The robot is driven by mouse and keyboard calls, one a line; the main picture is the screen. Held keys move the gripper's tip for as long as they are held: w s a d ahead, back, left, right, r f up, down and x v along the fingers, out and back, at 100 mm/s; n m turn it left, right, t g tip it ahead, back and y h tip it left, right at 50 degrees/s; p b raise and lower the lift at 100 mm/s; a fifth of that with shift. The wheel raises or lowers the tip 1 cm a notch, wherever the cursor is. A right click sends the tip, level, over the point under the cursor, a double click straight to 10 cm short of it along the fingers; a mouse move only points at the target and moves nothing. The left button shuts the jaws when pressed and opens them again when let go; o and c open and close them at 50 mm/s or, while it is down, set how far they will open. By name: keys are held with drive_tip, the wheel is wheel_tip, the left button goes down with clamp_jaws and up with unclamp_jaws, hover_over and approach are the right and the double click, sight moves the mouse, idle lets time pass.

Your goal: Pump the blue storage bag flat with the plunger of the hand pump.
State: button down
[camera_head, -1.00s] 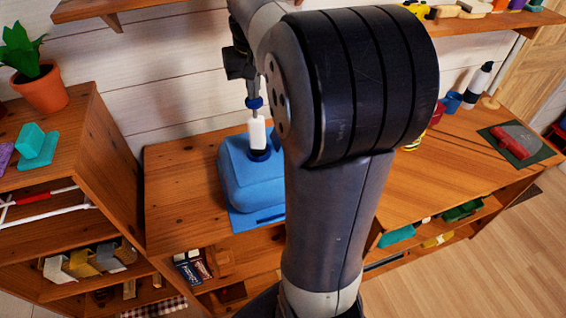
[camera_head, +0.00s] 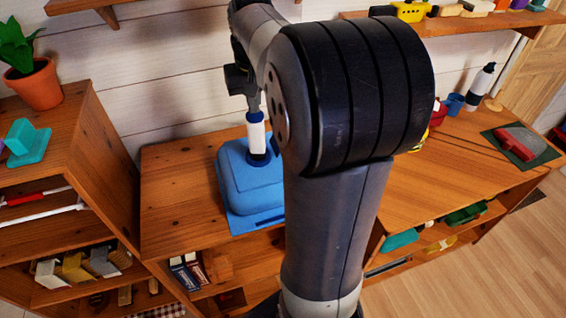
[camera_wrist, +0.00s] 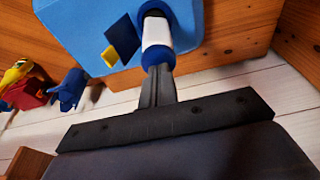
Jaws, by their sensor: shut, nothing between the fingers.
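The blue storage bag (camera_head: 240,190) lies on the wooden shelf top, still domed and puffed up. The hand pump (camera_head: 256,138), a white barrel with a blue base, stands upright on it. Its blue plunger handle (camera_head: 254,117) sits right at the top of the barrel, with no rod showing. My gripper (camera_head: 253,104) is shut, pointing down, with its tips at the handle from above; it holds nothing. The wrist view shows the shut fingers (camera_wrist: 158,88) against the blue handle (camera_wrist: 158,62), the white barrel (camera_wrist: 157,32) and the bag (camera_wrist: 80,20) beyond.
A potted plant (camera_head: 35,82) and a teal block (camera_head: 28,145) stand on the left shelf unit. My arm hides the middle of the top.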

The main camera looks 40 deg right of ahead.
drive_tip(key=shift+r+p, duration=2.05)
drive_tip(key=shift+r, duration=0.3)
drive_tip(key=shift+f, duration=0.2)
drive_tip(key=shift+f+b, duration=2.4)
drive_tip(key=shift+f, duration=0.85)
drive_tip(key=shift+r+p, duration=2.25)
drive_tip(key=shift+r, duration=0.2)
drive_tip(key=shift+f, duration=0.1)
